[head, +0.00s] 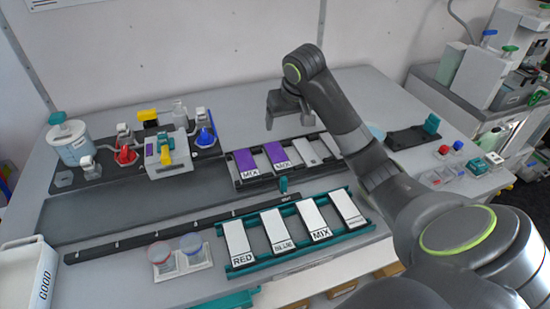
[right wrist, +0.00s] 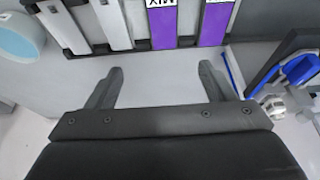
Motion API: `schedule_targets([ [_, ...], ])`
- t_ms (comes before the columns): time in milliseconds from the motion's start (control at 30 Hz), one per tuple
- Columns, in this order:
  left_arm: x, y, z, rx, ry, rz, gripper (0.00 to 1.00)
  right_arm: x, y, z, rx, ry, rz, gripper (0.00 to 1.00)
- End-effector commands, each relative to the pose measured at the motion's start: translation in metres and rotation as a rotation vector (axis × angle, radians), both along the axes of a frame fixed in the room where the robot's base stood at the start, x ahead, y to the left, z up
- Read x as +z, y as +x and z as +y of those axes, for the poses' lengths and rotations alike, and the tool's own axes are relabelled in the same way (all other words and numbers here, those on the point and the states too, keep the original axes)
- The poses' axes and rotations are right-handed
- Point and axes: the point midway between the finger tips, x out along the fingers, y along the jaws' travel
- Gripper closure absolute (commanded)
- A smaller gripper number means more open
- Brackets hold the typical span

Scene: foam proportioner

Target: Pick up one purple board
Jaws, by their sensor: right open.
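Two purple boards with white MIX labels lie side by side in the black rack; the left one (head: 244,160) and the right one (head: 276,152) both show in the head view. In the right wrist view they are at the top, one (right wrist: 164,28) roughly ahead of the gap between my fingers and the other (right wrist: 214,24) to its right. My right gripper (head: 288,118) is open and empty, just behind the rack in the head view, apart from the boards. Its spread fingers (right wrist: 160,82) also show in the right wrist view. My left gripper is not in view.
The black rack (head: 262,181) also holds white boards (head: 306,151). A teal rack (head: 293,250) in front holds several white labelled boards. A machine with coloured valves (head: 165,155) stands left of the black rack. A pale blue round thing (right wrist: 20,38) is at the wrist view's left.

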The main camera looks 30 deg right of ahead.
Motion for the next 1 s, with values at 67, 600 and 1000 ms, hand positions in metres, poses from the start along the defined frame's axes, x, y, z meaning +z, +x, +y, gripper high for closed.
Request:
schedule_targets([
  [67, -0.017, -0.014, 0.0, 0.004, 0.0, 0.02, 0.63, -0.014, 0.003, 0.0, 0.0, 0.001, 0.0, 0.24],
  [600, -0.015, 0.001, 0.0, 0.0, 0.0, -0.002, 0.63, -0.094, 0.037, -0.008, 0.001, 0.003, 0.002, 0.24],
  [1000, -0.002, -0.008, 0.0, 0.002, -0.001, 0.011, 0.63, -0.136, 0.049, -0.004, 0.0, 0.002, 0.003, 0.24],
])
